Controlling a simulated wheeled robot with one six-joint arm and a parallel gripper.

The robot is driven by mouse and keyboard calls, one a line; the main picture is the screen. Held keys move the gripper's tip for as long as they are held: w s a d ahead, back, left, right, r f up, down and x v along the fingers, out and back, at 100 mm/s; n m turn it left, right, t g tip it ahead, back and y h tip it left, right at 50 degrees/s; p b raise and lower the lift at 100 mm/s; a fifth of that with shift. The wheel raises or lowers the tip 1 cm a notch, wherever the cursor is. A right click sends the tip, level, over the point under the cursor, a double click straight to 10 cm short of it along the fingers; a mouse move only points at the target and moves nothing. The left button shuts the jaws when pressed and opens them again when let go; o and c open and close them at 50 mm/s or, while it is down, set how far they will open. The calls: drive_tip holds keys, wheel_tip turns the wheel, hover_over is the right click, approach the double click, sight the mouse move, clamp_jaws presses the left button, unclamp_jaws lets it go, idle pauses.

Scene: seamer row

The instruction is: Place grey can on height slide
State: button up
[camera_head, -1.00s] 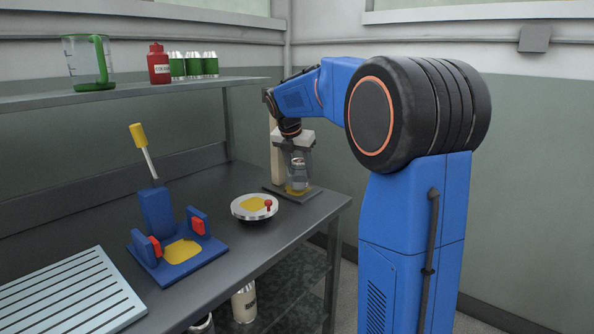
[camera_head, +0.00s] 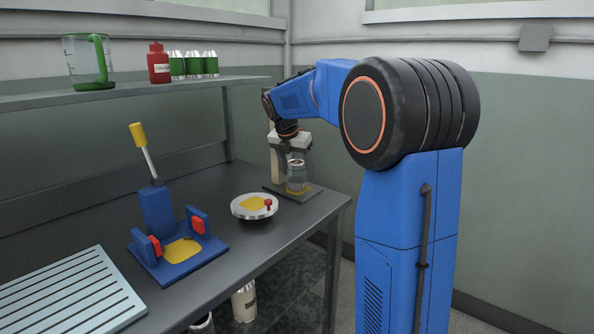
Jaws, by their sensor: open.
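The grey can (camera_head: 296,177) stands upright on the yellow patch of the height slide (camera_head: 274,188), at the back right end of the bench. The slide has a flat dark base and a pale upright post beside the can. My gripper (camera_head: 294,152) points down from above, at the can's top. It is open, and the can's top and side show below it. The fingers are small and partly blend with the post, so I cannot tell whether they still touch the can.
A round silver plate (camera_head: 255,207) with a yellow patch and red knob sits nearby. A blue fixture (camera_head: 180,252) with a yellow-handled lever and a slatted rack (camera_head: 65,296) lie further left. A shelf (camera_head: 130,92) above holds a jug, red bottle and green cans. More cans (camera_head: 244,302) stand below.

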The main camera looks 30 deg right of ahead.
drive_tip(key=v, duration=1.1)
drive_tip(key=s+a+f+m, duration=0.1)
drive_tip(key=s+a+m, duration=0.4)
drive_tip(key=s, duration=0.4)
drive_tip(key=s+a+f+m+t+y, duration=0.1)
drive_tip(key=s+a+f+m, duration=0.2)
drive_tip(key=s+f+m, duration=0.3)
drive_tip(key=s+a+f+m+y, duration=0.1)
drive_tip(key=s+a+f+m, duration=0.3)
drive_tip(key=s, duration=0.9)
drive_tip(key=s+a+f+m+t+y, duration=0.1)
drive_tip(key=s+a+f+m, duration=0.2)
drive_tip(key=s+f+m, duration=0.6)
wheel_tip(320, 180, down, 2)
drive_tip(key=shift+s+a+f+t+y, duration=0.1)
drive_tip(key=shift+s+a+t+y, duration=0.1)
drive_tip(key=shift+s+t+y, duration=0.15)
